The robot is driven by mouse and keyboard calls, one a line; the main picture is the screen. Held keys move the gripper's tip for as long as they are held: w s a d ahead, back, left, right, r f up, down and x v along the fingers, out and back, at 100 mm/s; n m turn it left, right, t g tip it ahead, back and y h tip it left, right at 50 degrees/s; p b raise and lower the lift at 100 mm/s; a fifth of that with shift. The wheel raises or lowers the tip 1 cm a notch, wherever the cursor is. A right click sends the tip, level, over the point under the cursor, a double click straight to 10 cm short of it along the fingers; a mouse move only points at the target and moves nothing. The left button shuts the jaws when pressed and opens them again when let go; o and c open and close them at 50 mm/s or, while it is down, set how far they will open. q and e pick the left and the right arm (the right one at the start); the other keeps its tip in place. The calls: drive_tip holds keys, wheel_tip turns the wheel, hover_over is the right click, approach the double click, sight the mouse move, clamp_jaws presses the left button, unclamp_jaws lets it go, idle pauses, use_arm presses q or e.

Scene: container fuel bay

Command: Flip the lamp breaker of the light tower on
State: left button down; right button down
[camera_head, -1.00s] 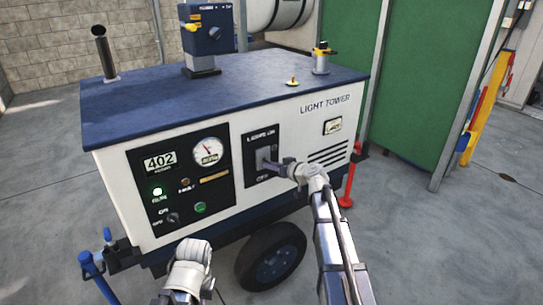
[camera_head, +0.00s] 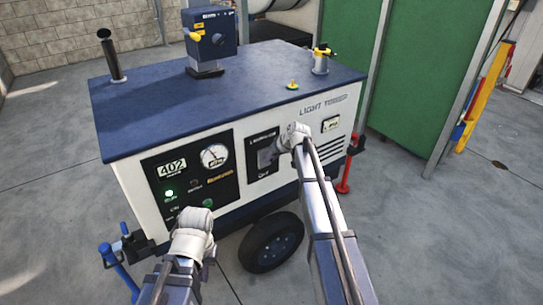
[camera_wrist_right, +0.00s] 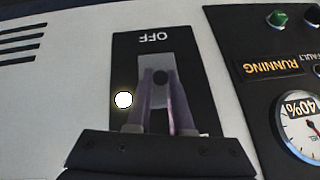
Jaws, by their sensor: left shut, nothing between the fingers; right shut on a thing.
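The light tower (camera_head: 145,213) is a white cabinet with a blue top. Its lamp breaker is a black plate (camera_head: 252,178) with a grey switch part on the front, marked ON above and OFF below. In the upside-down right wrist view, the plate (camera_wrist_right: 124,48) shows OFF at the picture's top. My right gripper (camera_wrist_right: 158,76) is shut on the breaker lever, which is mostly hidden between its fingers, so its exact position is unclear. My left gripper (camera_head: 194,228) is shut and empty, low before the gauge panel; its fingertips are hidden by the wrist.
A bright white spot (camera_wrist_right: 123,99) shows beside the fingers in the wrist view. A wheel (camera_head: 272,243) and a red jack (camera_head: 345,175) stand low. A green wall (camera_head: 425,80) is behind.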

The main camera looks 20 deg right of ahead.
idle(0.5)
drive_tip(key=c, duration=0.8)
unclamp_jaws()
drive_tip(key=shift+r, duration=0.1)
drive_tip(key=p+v, duration=0.6)
drive_tip(key=v, duration=0.1)
drive_tip(key=shift+s+r, duration=0.15)
drive_tip(key=shift+r, duration=0.1)
drive_tip(key=shift+d, duration=0.15)
